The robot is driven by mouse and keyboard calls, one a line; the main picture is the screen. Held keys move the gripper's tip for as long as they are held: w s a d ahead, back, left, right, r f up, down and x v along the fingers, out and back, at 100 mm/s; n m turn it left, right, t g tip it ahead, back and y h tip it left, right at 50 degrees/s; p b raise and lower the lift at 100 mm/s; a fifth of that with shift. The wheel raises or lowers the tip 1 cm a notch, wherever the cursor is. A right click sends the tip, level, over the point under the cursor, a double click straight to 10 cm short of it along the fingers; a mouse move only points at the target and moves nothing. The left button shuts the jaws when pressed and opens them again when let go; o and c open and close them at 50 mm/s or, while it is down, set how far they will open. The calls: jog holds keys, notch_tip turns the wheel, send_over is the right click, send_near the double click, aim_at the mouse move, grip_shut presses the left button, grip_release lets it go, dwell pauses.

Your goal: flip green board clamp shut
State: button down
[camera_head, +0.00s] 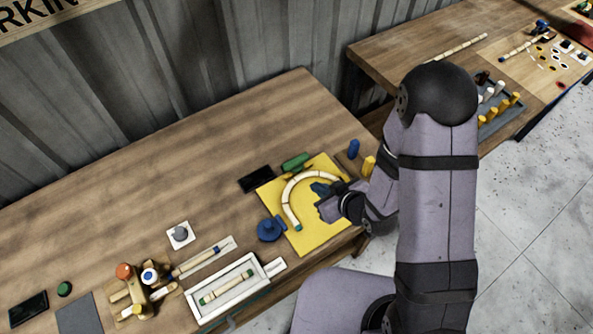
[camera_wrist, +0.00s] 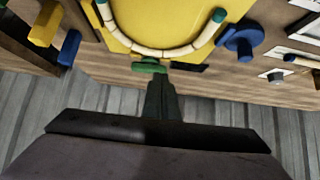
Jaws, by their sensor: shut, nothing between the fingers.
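The green clamp (camera_head: 295,161) is at the back edge of the yellow board (camera_head: 312,236). In the wrist view the green clamp (camera_wrist: 149,67) is at the board's edge, close to the outside of the curved rattan strip (camera_wrist: 150,50). I cannot tell whether its lever is up or down. My gripper (camera_wrist: 161,82) is shut and empty, and its dark fingertips appear just by the green clamp; I cannot tell if they touch. In the head view my wrist hangs over the right part of the board and hides some of it.
A blue clamp (camera_head: 270,229) stands at the board's left edge. A black tablet-like block (camera_head: 256,179) lies behind the board. Blue (camera_head: 353,148) and yellow (camera_head: 369,166) pegs stand to its right. A white tray (camera_head: 225,312) and tools lie left; the table's back middle is clear.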

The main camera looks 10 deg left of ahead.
aim_at(291, 168)
jog(key=b+x, duration=0.5)
jog(key=b, duration=0.6)
jog(key=shift+f+b, duration=0.35)
jog(key=shift+b, duration=0.05)
jog(key=b+x, duration=0.2)
jog(key=x, duration=0.3)
jog(key=shift+r+b, duration=0.1)
jog(key=shift+b, duration=0.25)
jog(key=shift+w+a+r+p, duration=0.3)
jog(key=shift+w+a+r, duration=0.05)
jog(key=shift+w+a, duration=0.95)
jog(key=shift+a, duration=0.05)
